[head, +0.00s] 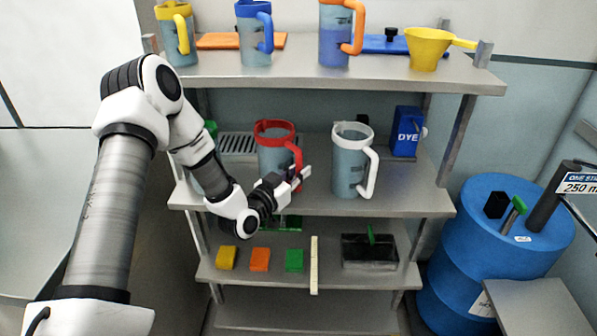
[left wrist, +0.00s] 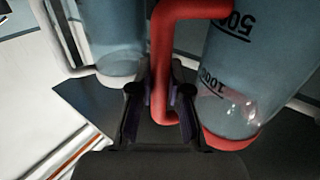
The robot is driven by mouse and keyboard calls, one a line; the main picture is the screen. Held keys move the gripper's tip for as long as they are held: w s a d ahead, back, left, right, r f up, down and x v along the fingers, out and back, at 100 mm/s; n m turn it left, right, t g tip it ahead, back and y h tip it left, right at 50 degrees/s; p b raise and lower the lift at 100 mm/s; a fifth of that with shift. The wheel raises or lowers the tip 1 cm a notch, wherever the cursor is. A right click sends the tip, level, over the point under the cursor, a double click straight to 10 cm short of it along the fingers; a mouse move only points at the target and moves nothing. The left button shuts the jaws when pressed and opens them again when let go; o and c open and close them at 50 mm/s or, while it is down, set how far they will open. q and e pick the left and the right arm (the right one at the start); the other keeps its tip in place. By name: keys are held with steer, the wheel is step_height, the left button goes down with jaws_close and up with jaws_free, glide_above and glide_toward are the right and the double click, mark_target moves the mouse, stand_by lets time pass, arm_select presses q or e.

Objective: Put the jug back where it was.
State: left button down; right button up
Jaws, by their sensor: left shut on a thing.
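The red-rimmed jug (head: 277,157) is at the middle shelf (head: 310,198), a grey see-through jug with a red handle. My left gripper (head: 297,181) is at its handle side, shut on the red handle. The left wrist view shows the handle (left wrist: 161,75) between the two fingers (left wrist: 160,105), with the jug body (left wrist: 262,62) and its red base to the right. The jug looks upright in the head view. Its bottom is hidden behind my gripper there, so I cannot tell whether it touches the shelf. My right gripper is not in view.
A white-handled jug (head: 348,172) stands close to the right. A blue DYE box (head: 405,132) is further right, a drip grille (head: 237,143) behind left. A blue drum (head: 470,260) stands right.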

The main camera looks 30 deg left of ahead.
arm_select(q)
steer(key=c, duration=1.1)
jaws_free()
steer(key=shift+w, duration=0.1)
steer(key=shift+r, duration=0.15)
steer(key=shift+s, duration=0.35)
steer(key=s+p, duration=0.2)
steer(key=s, duration=0.9)
steer(key=s+d+f+g+h, duration=0.1)
steer(key=s+d+f+g, duration=0.25)
steer(key=f, duration=0.35)
steer(key=s+d+f+g+h, duration=0.1)
steer(key=s+d+f+g, duration=0.1)
steer(key=d+f+g, duration=0.45)
steer(key=s+d+f+g+y, duration=0.1)
steer(key=s+f+g, duration=0.1)
steer(key=s+f, duration=0.2)
steer(key=s+d+f+g+y, duration=0.1)
steer(key=s+f+g, duration=0.2)
steer(key=s+f, duration=0.2)
steer(key=s+d+f+n+g+y, duration=0.1)
steer(key=s+f+g, duration=0.2)
steer(key=s, duration=0.6)
steer(key=shift+s+d+f, duration=0.1)
steer(key=shift+s+f, duration=0.1)
steer(key=shift+f, duration=0.25)
steer(key=shift+s+d+f, duration=0.1)
steer(key=shift+s+f, duration=0.05)
steer(key=shift+f, duration=0.25)
